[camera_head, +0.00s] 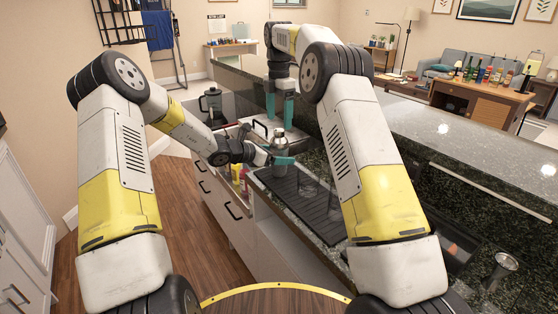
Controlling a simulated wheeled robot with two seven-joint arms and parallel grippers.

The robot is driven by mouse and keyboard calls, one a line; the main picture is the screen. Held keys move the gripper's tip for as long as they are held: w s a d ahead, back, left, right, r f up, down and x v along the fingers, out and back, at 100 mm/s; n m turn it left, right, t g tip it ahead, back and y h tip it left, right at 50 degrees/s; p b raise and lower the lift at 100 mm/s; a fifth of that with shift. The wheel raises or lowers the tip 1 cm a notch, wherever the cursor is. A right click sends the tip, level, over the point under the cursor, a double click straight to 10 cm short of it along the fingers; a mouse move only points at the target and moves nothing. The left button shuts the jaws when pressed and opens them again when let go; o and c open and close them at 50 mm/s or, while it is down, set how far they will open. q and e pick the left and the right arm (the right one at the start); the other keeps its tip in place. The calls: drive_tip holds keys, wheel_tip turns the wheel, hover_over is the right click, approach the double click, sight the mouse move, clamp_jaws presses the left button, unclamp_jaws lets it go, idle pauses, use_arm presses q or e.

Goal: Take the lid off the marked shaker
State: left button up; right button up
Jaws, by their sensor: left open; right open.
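A silver metal shaker (280,169) stands upright near the front edge of the bar counter, in the middle of the head view. Its narrower top (279,134) appears to be on it, but the lid seam and any mark are too small to tell. My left gripper (280,156) is open and level, with its teal fingers at the shaker's body; I cannot tell whether they touch it. My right gripper (280,108) is open and points down, with its two teal fingers just above the shaker's top.
A black ribbed mat (318,205) with clear glasses lies to the right of the shaker. A dark blender (211,103) stands behind on the left. A raised granite ledge (430,130) runs along the right. A metal jigger-like cup (503,264) is at lower right. Bottles stand on a far table (480,95).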

sight(278, 129)
use_arm(q)
drive_tip(key=shift+c, duration=0.2)
clamp_jaws()
use_arm(e)
drive_tip(key=shift+r, duration=0.1)
drive_tip(key=c, duration=0.4)
drive_tip(key=s+a+r+n+t+h, duration=0.3)
drive_tip(key=s+r, duration=0.1)
drive_tip(key=r, duration=0.2)
drive_tip(key=x, duration=1.2)
drive_tip(key=shift+w+a, duration=0.15)
drive_tip(key=shift+w, duration=0.2)
clamp_jaws()
